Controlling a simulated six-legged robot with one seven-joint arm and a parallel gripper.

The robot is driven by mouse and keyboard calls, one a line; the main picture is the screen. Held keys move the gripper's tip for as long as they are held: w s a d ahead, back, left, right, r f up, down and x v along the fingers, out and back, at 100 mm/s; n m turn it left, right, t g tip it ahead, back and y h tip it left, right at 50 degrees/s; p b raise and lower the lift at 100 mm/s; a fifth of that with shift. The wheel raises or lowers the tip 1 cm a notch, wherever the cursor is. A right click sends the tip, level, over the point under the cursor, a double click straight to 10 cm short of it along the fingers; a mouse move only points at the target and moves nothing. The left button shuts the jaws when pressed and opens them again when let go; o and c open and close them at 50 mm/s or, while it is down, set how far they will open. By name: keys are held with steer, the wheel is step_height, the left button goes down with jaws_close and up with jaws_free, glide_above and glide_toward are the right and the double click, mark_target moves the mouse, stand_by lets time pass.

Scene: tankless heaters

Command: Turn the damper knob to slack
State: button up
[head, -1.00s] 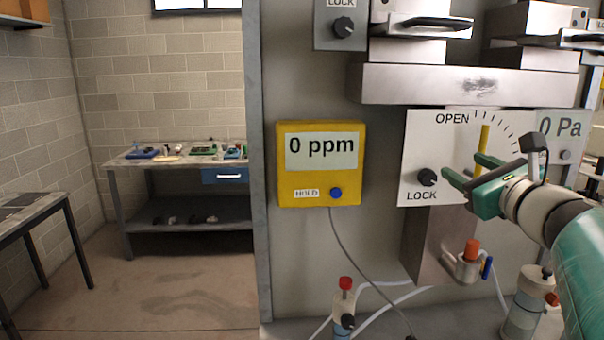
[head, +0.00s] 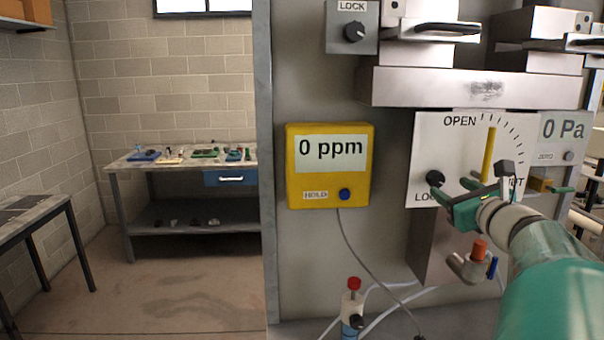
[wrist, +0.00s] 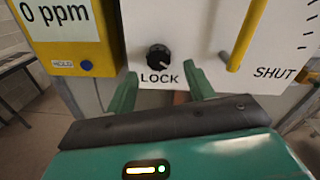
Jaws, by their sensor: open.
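A black knob (head: 435,178) sits above the word LOCK on the white plate marked OPEN and SHUT. It also shows in the wrist view (wrist: 158,57); I cannot read its setting, and no "slack" label shows. A yellow lever (head: 489,154) on that plate stands nearly upright, pointing near OPEN. My green gripper (head: 450,187) is open, just in front of the plate at the knob. In the wrist view its fingertips (wrist: 160,74) lie to the left and right below the knob, with nothing between them; contact cannot be told. My gripper partly covers LOCK and SHUT in the head view.
A yellow gas meter (head: 330,190) reading 0 ppm hangs left of the plate. A 0 Pa display (head: 562,130) is at right. Another LOCK knob (head: 353,32) is on a grey box above. A red-capped bottle (head: 352,305) and an orange-capped fitting (head: 478,258) are below.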

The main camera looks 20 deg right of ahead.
mark_target(439, 180)
steer(key=x, duration=0.5)
steer(key=shift+w, duration=0.1)
steer(key=shift+c, duration=0.2)
steer(key=c, duration=0.9)
